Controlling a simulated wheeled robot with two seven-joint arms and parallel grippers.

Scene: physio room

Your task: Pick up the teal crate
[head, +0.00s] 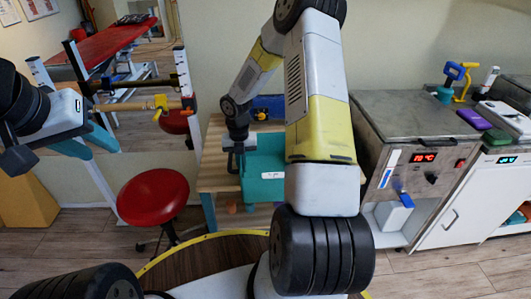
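The teal crate (262,188) stands on a light wooden table (216,158) in the middle of the head view, its right part hidden behind my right arm. My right gripper (235,160) points down at the crate's left rim, with one dark finger just outside the wall. The other finger is hidden, so I cannot tell whether it grips the rim. My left gripper (48,132) is at the far left, well away from the crate. Its dark fingers look spread apart, with nothing seen between them.
A blue object (268,107) lies behind the crate. A red stool (153,197) stands left of the table. At the right are a metal-topped unit (406,117) with a red display and a white cabinet (465,200). A rack with bars and a red couch is at the left.

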